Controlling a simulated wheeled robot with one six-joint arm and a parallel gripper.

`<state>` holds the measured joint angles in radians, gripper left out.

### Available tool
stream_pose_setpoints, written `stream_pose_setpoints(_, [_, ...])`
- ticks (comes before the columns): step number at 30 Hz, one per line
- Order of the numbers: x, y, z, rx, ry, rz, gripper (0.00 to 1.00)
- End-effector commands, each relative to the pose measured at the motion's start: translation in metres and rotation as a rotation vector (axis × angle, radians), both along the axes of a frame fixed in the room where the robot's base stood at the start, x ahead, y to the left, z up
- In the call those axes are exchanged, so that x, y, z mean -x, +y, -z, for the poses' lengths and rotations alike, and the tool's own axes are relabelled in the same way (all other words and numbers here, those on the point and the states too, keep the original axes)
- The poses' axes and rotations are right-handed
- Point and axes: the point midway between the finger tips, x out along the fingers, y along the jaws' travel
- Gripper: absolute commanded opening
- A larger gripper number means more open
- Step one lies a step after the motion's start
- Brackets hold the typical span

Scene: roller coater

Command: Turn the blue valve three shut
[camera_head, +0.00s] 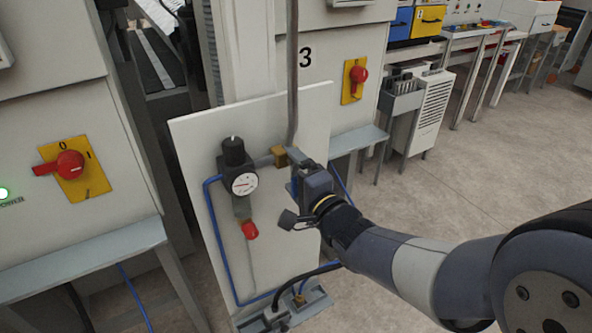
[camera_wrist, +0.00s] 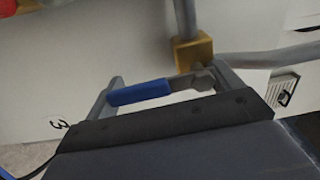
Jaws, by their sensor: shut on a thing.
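The blue valve handle (camera_wrist: 140,92) lies between the two fingers of my gripper (camera_wrist: 168,80) in the wrist view, one finger at each end. Its grey metal end (camera_wrist: 202,80) sits beside a brass valve body (camera_wrist: 192,50). In the head view my gripper (camera_head: 298,168) is at the brass body (camera_head: 279,156) on the white panel (camera_head: 200,135). Only a little blue shows there, and my gripper hides most of the handle. A small label 3 (camera_wrist: 60,123) shows near the left finger in the wrist view.
A black regulator with a gauge (camera_head: 243,184) and a red-handled part (camera_head: 250,230) are left of my gripper. A grey pipe (camera_head: 292,70) rises from the brass body. Yellow plates with red switches (camera_head: 70,165) (camera_head: 358,76) stand on the cabinets.

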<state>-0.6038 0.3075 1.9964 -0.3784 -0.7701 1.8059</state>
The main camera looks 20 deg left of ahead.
Motion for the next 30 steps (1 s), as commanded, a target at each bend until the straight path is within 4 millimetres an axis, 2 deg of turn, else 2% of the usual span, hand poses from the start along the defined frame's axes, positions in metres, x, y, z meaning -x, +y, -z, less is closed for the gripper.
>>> stream_pose_setpoints(20, [0.0020, 0.0013, 0.0019, -0.039, 0.049, 0.000, 0.45])
stream_pose_setpoints(21, [0.0020, 0.0013, 0.0019, -0.039, 0.049, 0.000, 0.89])
stream_pose_setpoints(25, [0.0019, 0.0014, 0.0016, -0.038, 0.048, 0.000, 0.99])
stream_pose_setpoints(30, [0.0018, 0.0014, 0.0011, -0.038, 0.046, 0.000, 1.00])
